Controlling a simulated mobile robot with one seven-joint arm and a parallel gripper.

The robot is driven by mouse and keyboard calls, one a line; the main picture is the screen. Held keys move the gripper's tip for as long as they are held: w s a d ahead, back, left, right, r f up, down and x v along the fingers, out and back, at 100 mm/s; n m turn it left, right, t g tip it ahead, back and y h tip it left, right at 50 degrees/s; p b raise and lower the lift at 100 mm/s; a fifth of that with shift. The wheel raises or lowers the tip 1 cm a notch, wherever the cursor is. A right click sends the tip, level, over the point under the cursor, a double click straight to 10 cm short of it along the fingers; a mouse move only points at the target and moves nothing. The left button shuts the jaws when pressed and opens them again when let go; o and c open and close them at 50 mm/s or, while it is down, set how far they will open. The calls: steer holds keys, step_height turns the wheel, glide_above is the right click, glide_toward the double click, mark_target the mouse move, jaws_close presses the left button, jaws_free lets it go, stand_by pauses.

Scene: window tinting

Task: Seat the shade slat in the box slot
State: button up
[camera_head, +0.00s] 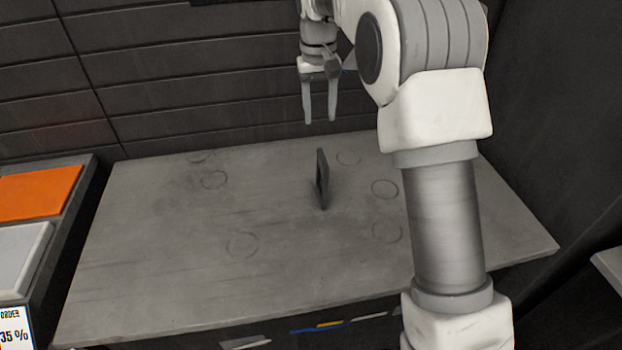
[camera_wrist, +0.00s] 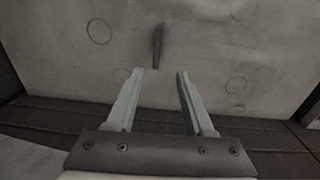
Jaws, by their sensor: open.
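A small dark upright piece, which looks like the shade slat (camera_head: 322,180), stands on edge on the grey table (camera_head: 150,240), near its middle. It also shows in the wrist view (camera_wrist: 158,46) as a narrow dark shape, beyond my fingertips and between their lines. My gripper (camera_head: 320,120) is open and empty, pointing down, above and behind the dark piece toward the back wall. In the wrist view its two fingers (camera_wrist: 158,72) are apart with nothing between them. I cannot make out a box with a slot in either view.
At the left a dark tray (camera_head: 75,215) holds an orange panel (camera_head: 38,192) and a pale grey panel (camera_head: 20,250). A sign (camera_head: 14,328) reading "35 %" is at the lower left. A dark panelled wall (camera_head: 180,80) stands behind the table. The tabletop around the piece is clear.

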mark_target(320, 168)
steer(key=f, duration=1.7)
steer(key=shift+w+d+f, duration=0.15)
steer(key=shift+d+f, duration=0.05)
steer(key=shift+f, duration=0.2)
jaws_close()
